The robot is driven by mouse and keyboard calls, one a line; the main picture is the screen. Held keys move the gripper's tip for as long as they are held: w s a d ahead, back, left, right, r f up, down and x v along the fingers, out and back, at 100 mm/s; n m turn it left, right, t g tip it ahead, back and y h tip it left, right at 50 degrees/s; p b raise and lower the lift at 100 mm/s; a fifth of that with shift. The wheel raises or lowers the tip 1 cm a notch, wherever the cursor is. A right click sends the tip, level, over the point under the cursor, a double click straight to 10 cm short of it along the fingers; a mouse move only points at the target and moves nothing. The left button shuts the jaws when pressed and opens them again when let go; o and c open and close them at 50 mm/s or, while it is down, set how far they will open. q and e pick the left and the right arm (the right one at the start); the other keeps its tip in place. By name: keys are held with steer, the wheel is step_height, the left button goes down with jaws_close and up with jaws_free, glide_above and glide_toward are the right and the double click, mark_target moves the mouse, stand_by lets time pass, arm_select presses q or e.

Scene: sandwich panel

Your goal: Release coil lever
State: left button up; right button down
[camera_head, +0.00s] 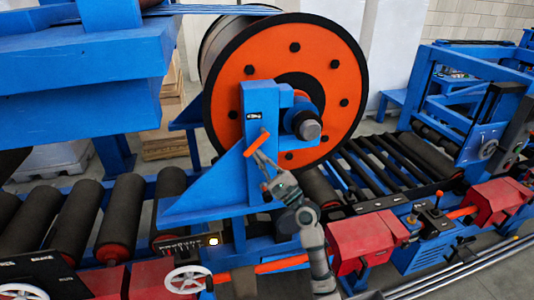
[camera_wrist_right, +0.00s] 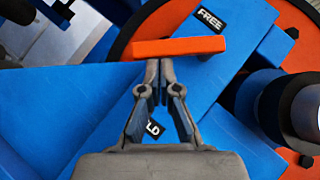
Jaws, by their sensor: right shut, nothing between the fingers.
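The coil lever is an orange bar (camera_head: 257,143) on the blue coil stand (camera_head: 257,105). It also shows as an orange bar (camera_wrist_right: 185,47) in the right wrist view, nearly level in that picture. A black FREE label (camera_wrist_right: 211,20) sits just above its right part, and a partly hidden label ending in LD (camera_wrist_right: 153,129) shows below between my fingers. My right gripper (camera_head: 262,158) is shut and empty. In the wrist view its fingertips (camera_wrist_right: 158,66) meet at the lever's lower edge; I cannot tell if they touch it. My left gripper is out of view.
The large orange-faced coil (camera_head: 235,70) stands behind the lever. A grey shaft end (camera_head: 310,129) juts out right of it. Roller conveyors (camera_head: 120,215) run to both sides. A white handwheel (camera_head: 187,279) and red covers (camera_head: 360,240) lie near my right arm.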

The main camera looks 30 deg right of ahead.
mark_target(247, 151)
steer(key=m+h, duration=0.1)
steer(key=a+m+t+h, duration=0.1)
steer(key=m, duration=0.1)
steer(key=m+t+h+p, duration=0.1)
steer(key=m+h, duration=0.1)
steer(key=shift+w+a+r, duration=0.2)
steer(key=shift+a+r, duration=0.1)
steer(key=shift+r, duration=0.1)
steer(key=m+h, duration=0.1)
steer(key=a+m+t+h, duration=0.1)
steer(key=m+h, duration=0.1)
steer(key=r+m+h+p, duration=0.1)
steer(key=m, duration=0.1)
steer(key=shift+w+a+t, duration=0.15)
steer(key=shift+t, duration=0.15)
steer(key=shift+w+a+r+m+h+p, duration=0.1)
steer(key=shift+a+r+m+h+p, duration=0.3)
steer(key=shift+a+r+p, duration=0.15)
steer(key=shift+r, duration=0.1)
